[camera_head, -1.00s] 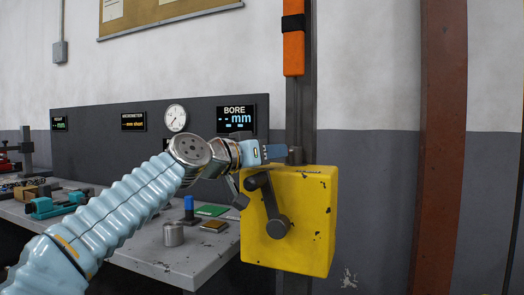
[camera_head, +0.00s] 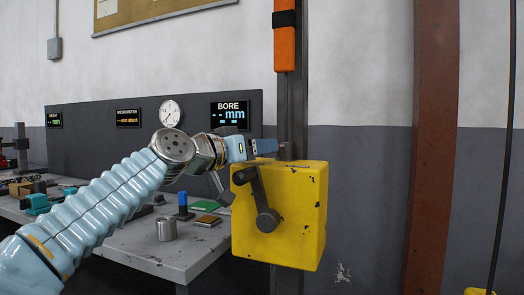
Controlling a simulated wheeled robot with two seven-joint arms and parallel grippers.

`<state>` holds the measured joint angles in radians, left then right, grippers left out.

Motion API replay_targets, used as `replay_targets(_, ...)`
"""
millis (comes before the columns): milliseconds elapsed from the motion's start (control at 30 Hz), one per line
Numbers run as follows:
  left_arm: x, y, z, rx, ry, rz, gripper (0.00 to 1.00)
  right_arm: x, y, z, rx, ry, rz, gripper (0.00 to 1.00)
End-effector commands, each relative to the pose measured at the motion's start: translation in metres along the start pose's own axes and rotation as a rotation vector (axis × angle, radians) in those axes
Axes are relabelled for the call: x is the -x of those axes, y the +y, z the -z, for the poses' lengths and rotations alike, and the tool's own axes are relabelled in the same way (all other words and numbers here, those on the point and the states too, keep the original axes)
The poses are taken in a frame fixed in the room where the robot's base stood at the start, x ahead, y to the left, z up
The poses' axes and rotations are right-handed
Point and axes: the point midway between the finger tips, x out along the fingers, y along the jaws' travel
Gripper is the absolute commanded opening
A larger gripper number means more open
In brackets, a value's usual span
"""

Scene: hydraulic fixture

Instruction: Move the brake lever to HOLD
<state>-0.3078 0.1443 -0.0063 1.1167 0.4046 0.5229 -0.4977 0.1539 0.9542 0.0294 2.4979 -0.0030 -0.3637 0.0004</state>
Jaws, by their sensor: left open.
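The brake lever (camera_head: 257,195) is a dark grey arm on the front of a yellow box (camera_head: 300,225). It rises from a round pivot at lower right and leans up and to the left, ending in a thicker handle near the box's top left corner. My left gripper (camera_head: 243,168) is open at that corner. One finger shows left of the handle and the other above the box's top edge. I cannot tell whether either finger touches the lever. No HOLD mark is readable. My right gripper is out of view.
A dark post (camera_head: 292,110) with an orange bar (camera_head: 286,50) stands behind the box. A workbench (camera_head: 200,250) at left holds a metal cylinder (camera_head: 166,229), a blue-topped piece (camera_head: 182,204) and small plates. A rusty column (camera_head: 432,150) stands right. The wall between is clear.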

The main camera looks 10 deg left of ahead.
Motion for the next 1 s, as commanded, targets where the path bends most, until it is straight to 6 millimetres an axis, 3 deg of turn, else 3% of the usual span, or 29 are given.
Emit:
replay_targets(300,0.078,-0.001,-0.003,-0.001,0.004,0.002,0.55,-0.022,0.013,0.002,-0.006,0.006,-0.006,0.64)
replay_targets(500,0.112,0.0,-0.002,-0.001,0.001,0.001,0.55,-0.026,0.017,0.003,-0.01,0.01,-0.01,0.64)
replay_targets(700,0.122,0.0,-0.001,-0.001,-0.001,0.0,0.55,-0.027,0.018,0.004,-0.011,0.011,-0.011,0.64)
replay_targets(1000,0.122,0.002,-0.001,-0.014,-0.003,-0.003,0.55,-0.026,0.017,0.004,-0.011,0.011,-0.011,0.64)
